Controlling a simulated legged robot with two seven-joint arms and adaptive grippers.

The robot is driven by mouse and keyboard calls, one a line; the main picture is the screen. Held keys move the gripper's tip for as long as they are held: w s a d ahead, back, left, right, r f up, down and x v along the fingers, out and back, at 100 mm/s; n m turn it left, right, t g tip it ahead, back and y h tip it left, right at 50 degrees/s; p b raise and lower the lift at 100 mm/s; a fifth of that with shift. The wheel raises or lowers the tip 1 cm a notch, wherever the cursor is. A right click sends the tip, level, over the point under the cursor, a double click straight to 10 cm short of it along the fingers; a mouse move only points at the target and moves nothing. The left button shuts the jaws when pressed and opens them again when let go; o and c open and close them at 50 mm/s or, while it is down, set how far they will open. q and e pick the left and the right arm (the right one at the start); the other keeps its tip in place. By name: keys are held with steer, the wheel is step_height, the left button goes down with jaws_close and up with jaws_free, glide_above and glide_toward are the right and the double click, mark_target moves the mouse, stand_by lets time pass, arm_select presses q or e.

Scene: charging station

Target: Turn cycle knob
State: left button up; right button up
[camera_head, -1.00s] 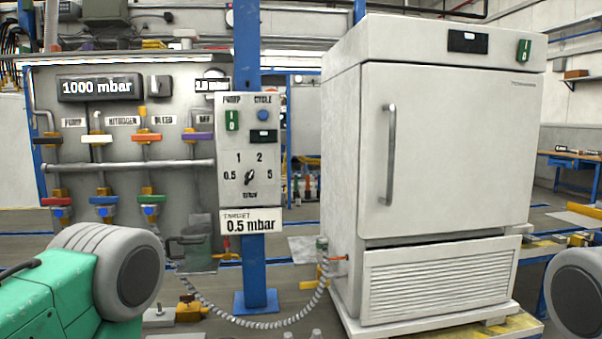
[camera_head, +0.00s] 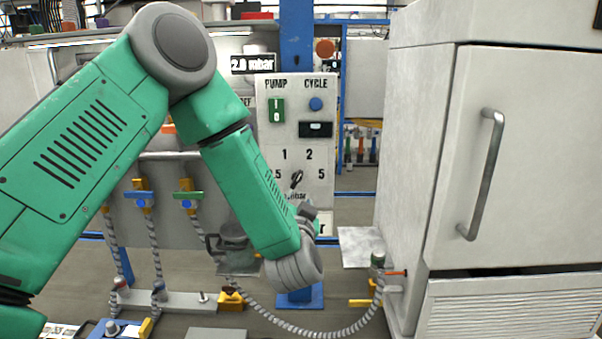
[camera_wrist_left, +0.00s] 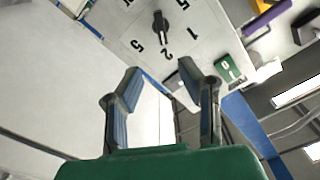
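The control panel (camera_head: 268,152) is a pale upright box on a blue post, with PUMP and CYCLE labels and a dial marked 1, 2 and 5. Its small dark knob (camera_head: 297,179) sits among these numbers; it also shows in the left wrist view (camera_wrist_left: 159,26), upside down. A blue round button (camera_head: 316,104) is under CYCLE. My left gripper (camera_head: 309,212) is just below the knob in the head view, mostly hidden by my wrist. In the left wrist view its two fingers (camera_wrist_left: 161,82) are spread apart, empty, and clear of the knob. My right gripper is not in view.
A white oven-like cabinet (camera_head: 410,150) with a bar handle (camera_head: 483,175) stands to the right. A grey corrugated hose (camera_head: 330,331) runs low from the valve rack to it. A green switch (camera_head: 277,110) is beside the blue button.

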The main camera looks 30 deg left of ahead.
mark_target(299, 181)
arm_select(q)
steer(key=x, duration=0.3)
steer(key=a+x, duration=0.1)
steer(key=x, duration=0.2)
steer(key=s+f+x, duration=0.1)
steer(key=x, duration=0.2)
steer(key=shift+w+a+p, duration=0.35)
steer(key=shift+a, duration=0.1)
steer(key=w, duration=0.3)
steer(key=shift+w+a+r, duration=0.1)
steer(key=shift+a, duration=0.2)
steer(key=shift+w+r, duration=0.1)
steer(key=shift+w, duration=0.25)
steer(key=shift+a, duration=0.3)
steer(key=shift+a+f, duration=0.2)
steer(key=shift+a, duration=0.1)
jaws_close()
steer(key=shift+d, duration=0.15)
